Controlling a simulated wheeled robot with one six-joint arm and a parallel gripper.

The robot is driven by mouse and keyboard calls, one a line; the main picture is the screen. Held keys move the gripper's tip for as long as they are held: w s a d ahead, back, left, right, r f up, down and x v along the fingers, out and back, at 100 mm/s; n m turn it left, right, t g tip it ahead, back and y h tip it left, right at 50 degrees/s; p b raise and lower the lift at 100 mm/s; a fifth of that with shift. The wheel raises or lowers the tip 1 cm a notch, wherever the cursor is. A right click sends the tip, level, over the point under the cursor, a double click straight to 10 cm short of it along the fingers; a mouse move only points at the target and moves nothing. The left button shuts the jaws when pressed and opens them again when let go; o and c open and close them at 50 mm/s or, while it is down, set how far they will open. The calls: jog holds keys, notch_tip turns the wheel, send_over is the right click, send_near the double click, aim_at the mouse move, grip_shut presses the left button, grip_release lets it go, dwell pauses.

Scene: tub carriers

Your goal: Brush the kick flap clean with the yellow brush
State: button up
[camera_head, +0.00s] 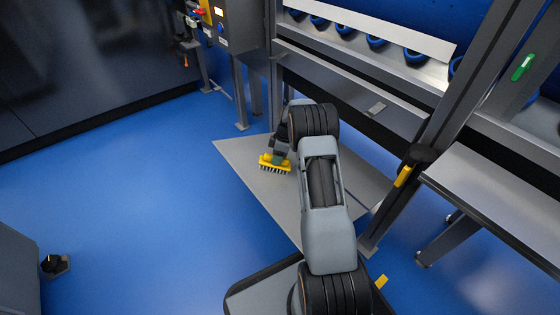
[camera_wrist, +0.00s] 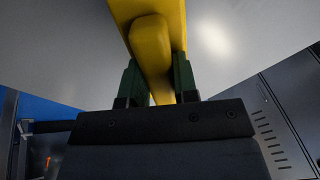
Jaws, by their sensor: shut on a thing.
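The yellow brush (camera_head: 270,162) with dark bristles is held bristles-down over the left part of a flat grey panel (camera_head: 256,185). This panel lies low at the foot of the machine and seems to be the kick flap. I cannot tell whether the bristles touch it, and I see no clear dirt on it. My gripper (camera_head: 281,150) is shut on the brush. In the wrist view its green fingers (camera_wrist: 158,82) clasp the yellow handle (camera_wrist: 150,45) from both sides. My arm hides the middle of the panel.
A grey upright post (camera_head: 440,120) stands to the right, with a grey bench (camera_head: 500,190) beyond it. Blue rollers (camera_head: 376,42) line the machine above. A control box (camera_head: 228,22) stands at the back. Blue floor (camera_head: 120,200) is open to the left.

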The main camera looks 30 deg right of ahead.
jog(key=shift+w+a+f, duration=0.1)
jog(key=shift+w+a, duration=0.1)
jog(key=shift+w, duration=0.85)
jog(key=shift+s+a+r, duration=0.15)
jog(key=shift+a+r, duration=0.3)
jog(key=shift+a, duration=0.3)
jog(key=shift+s+d+f+p, duration=0.1)
jog(key=shift+s+d+p, duration=0.15)
jog(key=shift+s, duration=1.5)
jog(key=shift+s+d+f+p, duration=0.1)
jog(key=shift+s+d+p, duration=0.15)
jog(key=shift+s, duration=1.45)
jog(key=shift+s+d+p, duration=0.2)
jog(key=shift+s+d, duration=0.1)
jog(key=shift+s, duration=1.45)
jog(key=shift+s+d+r, duration=0.1)
jog(key=shift+s+d, duration=0.15)
jog(key=shift+s, duration=0.85)
jog(key=shift+s+d+r, duration=0.1)
jog(key=shift+s+d, duration=0.15)
jog(key=shift+s, duration=0.85)
jog(key=shift+s+d+r, duration=0.1)
jog(key=shift+s+d, duration=0.15)
jog(key=shift+s, duration=0.85)
jog(key=shift+r, duration=0.15)
jog(key=shift+p+v, duration=1.95)
jog(key=shift+v, duration=0.9)
jog(key=shift+d, duration=0.1)
jog(key=shift+p+v, duration=0.95)
jog(key=shift+v, duration=0.5)
